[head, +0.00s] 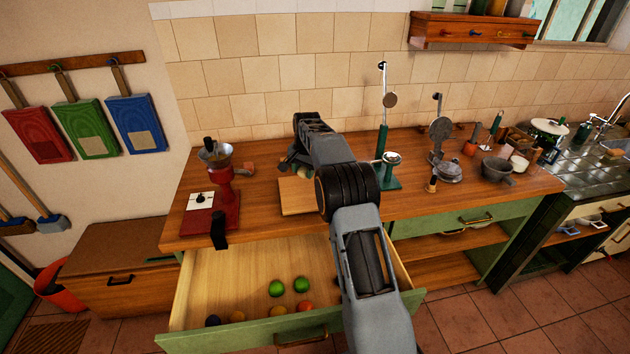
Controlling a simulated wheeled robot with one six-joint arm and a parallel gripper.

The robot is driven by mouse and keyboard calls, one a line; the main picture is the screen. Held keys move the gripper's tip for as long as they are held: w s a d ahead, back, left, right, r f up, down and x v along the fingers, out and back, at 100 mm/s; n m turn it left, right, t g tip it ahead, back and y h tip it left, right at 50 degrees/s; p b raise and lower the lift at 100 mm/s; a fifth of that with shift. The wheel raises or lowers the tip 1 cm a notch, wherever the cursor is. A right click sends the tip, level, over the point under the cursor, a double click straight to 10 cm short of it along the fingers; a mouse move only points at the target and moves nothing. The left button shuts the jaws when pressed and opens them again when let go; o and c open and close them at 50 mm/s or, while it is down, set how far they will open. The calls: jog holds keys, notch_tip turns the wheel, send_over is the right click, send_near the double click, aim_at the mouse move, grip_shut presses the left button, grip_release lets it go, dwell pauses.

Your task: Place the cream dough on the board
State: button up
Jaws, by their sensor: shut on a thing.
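A light wooden board (297,198) lies on the counter in the middle, its right part hidden behind my arm. My gripper (292,165) is at the far side of the board, mostly hidden by my own arm. It is shut on the cream dough (303,171), a small pale lump that shows only in part beside my arm. I cannot tell whether the dough touches the board or is held above it.
An open drawer (240,262) with several coloured balls juts out below the counter. A red grinder (222,190) stands left of the board. A green stand (388,170) is close on the right. Pots and jars fill the counter's right end.

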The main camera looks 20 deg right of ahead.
jog(key=d+f, duration=0.1)
jog(key=f, duration=0.1)
jog(key=w+d+f+p, duration=0.1)
jog(key=d+f, duration=0.1)
jog(key=w+d+f, duration=0.1)
jog(key=d+f, duration=0.1)
jog(key=shift+w+f+p, duration=0.1)
jog(key=shift+w+p, duration=0.15)
jog(key=shift+p, duration=0.1)
jog(key=shift+f+p, duration=0.65)
jog(key=shift+f, duration=0.9)
jog(key=shift+f, duration=0.1)
jog(key=o, duration=0.9)
